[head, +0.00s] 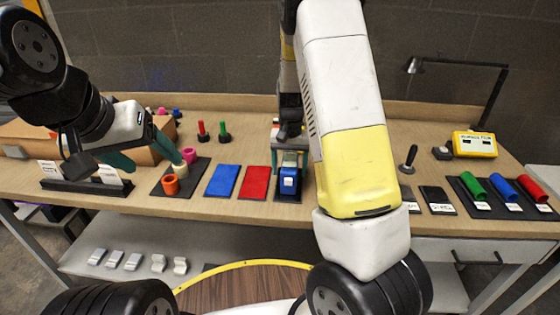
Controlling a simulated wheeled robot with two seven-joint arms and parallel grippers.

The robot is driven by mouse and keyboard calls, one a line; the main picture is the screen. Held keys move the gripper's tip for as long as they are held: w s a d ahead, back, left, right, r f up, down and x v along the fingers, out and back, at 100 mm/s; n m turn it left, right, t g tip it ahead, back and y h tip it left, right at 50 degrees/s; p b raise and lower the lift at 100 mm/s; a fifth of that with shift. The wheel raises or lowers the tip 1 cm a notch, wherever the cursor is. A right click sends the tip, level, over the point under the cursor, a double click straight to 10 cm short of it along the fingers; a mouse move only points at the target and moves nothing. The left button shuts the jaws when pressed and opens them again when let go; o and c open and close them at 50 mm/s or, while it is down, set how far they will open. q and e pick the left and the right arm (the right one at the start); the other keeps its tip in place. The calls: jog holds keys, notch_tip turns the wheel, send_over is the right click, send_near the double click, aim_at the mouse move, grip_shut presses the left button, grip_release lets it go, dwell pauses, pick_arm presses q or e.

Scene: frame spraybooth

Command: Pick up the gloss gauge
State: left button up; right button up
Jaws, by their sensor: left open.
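No readable label names the gloss gauge. A small blue device with a white label (288,181) stands on the bench near the middle and may be it; a yellow boxy instrument (474,145) at the back right is another candidate. My left gripper (143,160) is open, its teal fingers spread, over the left part of the bench beside the coloured rings. It looks empty and is well left of both devices. My right arm crosses the middle of the view.
Pink, cream and orange rings (170,185) stand on a dark mat below my left gripper. Blue (223,181) and red (254,182) panels lie left of the blue device. Red, blue and green cylinders (503,188) lie at right, near a lamp (414,64). A cardboard box (140,152) is at left.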

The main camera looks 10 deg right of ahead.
jog(key=shift+f, duration=0.5)
jog(key=shift+c, duration=0.2)
jog(key=shift+r, duration=0.1)
grip_shut()
